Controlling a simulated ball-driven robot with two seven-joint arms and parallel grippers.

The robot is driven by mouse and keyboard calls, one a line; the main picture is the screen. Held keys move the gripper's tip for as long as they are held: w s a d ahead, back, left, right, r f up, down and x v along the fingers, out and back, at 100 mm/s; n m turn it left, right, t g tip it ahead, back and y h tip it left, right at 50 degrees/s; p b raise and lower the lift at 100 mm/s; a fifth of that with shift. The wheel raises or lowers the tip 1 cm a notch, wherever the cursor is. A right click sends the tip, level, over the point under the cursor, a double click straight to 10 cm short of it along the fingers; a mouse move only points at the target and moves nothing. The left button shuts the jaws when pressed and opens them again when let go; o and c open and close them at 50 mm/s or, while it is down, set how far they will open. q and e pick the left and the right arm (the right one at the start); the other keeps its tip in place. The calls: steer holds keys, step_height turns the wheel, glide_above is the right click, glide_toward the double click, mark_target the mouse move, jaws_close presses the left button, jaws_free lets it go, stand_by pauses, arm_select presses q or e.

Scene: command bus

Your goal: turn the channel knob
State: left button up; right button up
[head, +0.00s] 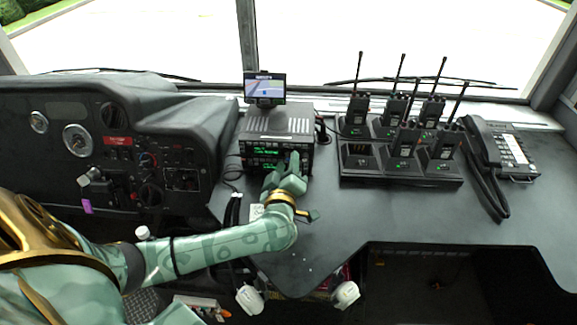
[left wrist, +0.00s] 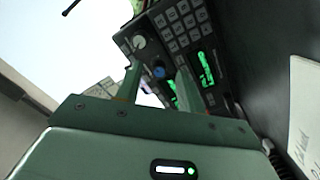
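The radio unit (head: 262,152), a dark box with green displays, stands on the console under a small screen. In the left wrist view its face (left wrist: 187,45) shows a keypad, green displays, a pale knob (left wrist: 139,42) and a blue knob (left wrist: 158,72). No label tells me which one is the channel knob. My left gripper (head: 293,161) is at the right part of the radio's front and hides some of it. In the left wrist view the gripper (left wrist: 159,76) is open, its fingers apart on either side of the blue knob. I cannot tell whether they touch it. My right gripper is not in view.
A charger rack (head: 400,172) with several handheld radios stands to the right, with a desk phone (head: 505,150) beyond it. The dashboard (head: 110,130) with gauges is at left. The small screen (head: 264,86) is above the radio. Console space right of my gripper is clear.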

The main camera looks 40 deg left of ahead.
arm_select(q)
steer(key=shift+w+a, duration=0.2)
steer(key=shift+w, duration=0.15)
jaws_close()
